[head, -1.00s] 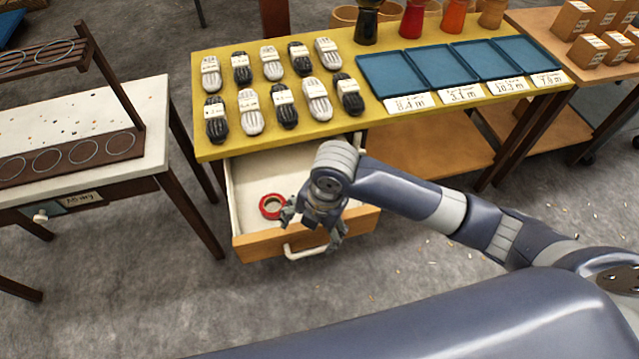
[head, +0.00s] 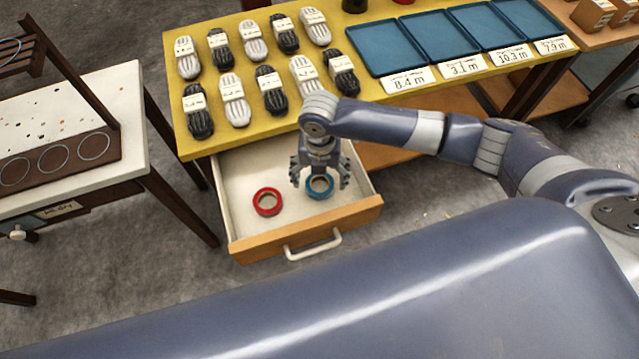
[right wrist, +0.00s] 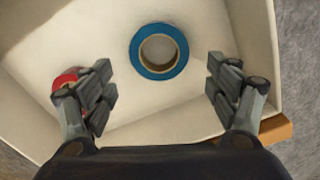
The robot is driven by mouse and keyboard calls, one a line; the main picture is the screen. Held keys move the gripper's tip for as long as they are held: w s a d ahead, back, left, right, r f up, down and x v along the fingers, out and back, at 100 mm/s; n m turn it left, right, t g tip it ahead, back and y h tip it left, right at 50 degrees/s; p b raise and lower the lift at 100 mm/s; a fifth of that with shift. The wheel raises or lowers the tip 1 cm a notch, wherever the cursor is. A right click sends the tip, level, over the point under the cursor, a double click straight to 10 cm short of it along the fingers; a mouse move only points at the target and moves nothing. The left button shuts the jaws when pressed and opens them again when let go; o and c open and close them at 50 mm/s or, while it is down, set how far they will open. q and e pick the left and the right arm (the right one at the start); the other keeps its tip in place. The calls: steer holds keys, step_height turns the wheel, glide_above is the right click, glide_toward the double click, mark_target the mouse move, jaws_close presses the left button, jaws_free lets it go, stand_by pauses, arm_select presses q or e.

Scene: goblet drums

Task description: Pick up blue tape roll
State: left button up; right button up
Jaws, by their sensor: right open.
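The blue tape roll (head: 319,187) lies flat in the open drawer (head: 238,222), towards its right side. In the right wrist view the blue tape roll (right wrist: 159,72) sits beyond and between my fingertips, with nothing touching it. My right gripper (head: 320,182) is open and empty, pointing down above the blue roll, and hides part of it in the head view. Its spread fingers also show in the right wrist view (right wrist: 160,82). My left gripper is not in view.
A red tape roll (head: 267,201) lies left of the blue one; my left-hand finger partly covers it in the right wrist view (right wrist: 66,82). The yellow table (head: 211,145) above the drawer holds bundled rope and blue trays (head: 386,47). Drawer walls surround the rolls.

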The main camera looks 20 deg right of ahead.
step_height(320, 180, down, 4)
steer(key=shift+w+f, duration=0.1)
steer(key=shift+w, duration=0.05)
steer(key=shift+c, duration=1.1)
steer(key=c, duration=0.9)
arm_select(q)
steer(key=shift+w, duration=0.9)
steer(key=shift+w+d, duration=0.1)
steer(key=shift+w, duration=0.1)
